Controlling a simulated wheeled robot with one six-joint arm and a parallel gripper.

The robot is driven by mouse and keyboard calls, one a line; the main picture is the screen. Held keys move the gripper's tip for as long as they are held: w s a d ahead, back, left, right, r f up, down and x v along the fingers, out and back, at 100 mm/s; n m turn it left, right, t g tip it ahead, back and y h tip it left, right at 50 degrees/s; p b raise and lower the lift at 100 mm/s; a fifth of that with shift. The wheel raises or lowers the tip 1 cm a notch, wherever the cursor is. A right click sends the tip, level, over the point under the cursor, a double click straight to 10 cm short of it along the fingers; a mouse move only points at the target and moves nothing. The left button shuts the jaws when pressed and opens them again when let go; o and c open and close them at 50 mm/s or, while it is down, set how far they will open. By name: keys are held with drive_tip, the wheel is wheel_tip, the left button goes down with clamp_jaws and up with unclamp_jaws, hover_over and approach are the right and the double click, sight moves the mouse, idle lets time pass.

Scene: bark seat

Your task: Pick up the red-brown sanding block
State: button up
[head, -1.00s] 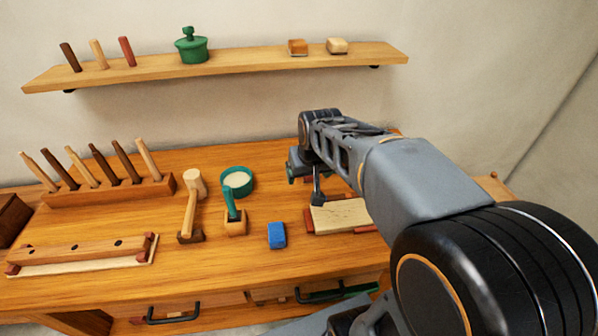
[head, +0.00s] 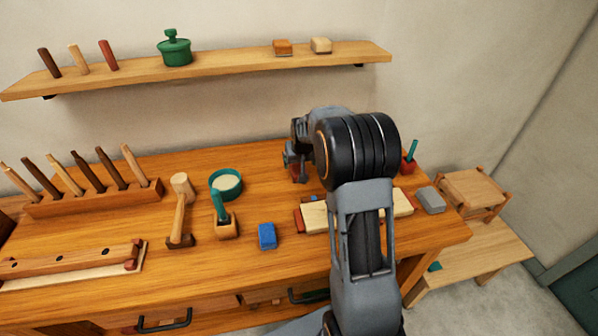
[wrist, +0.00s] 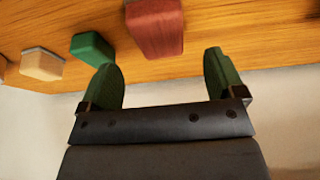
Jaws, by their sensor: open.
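The red-brown sanding block (wrist: 154,27) shows at the top middle of the wrist view, on the wooden bench. My gripper (wrist: 160,62) is open and empty, with its green fingertips spread wide and the block just beyond the gap between them. I see no contact. In the head view my gripper (head: 294,168) is over the rear of the bench, partly hidden by my arm. A small reddish patch shows by it, but I cannot tell clearly that it is the block.
In the wrist view a green block (wrist: 92,49) and a cream block (wrist: 42,64) stand beside the red-brown one. On the bench are a blue block (head: 267,235), a mallet (head: 180,210), a teal bowl (head: 226,184) and a grey block (head: 431,200). A shelf (head: 215,70) hangs behind.

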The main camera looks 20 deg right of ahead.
sight(299, 168)
drive_tip(key=shift+p+x, duration=0.55)
drive_tip(key=shift+x, duration=2.3)
drive_tip(key=shift+c, duration=0.4)
drive_tip(key=c, duration=1)
drive_tip(key=shift+o, duration=0.2)
drive_tip(key=shift+r, duration=0.15)
drive_tip(key=shift+r, duration=0.55)
drive_tip(key=s+a+r+b, duration=0.2)
drive_tip(key=s+a+r, duration=0.4)
drive_tip(key=s+r, duration=0.5)
drive_tip(key=shift+s+r+b, duration=0.3)
drive_tip(key=shift+s+b, duration=0.1)
drive_tip(key=shift+s, duration=0.35)
drive_tip(key=shift+a, duration=0.15)
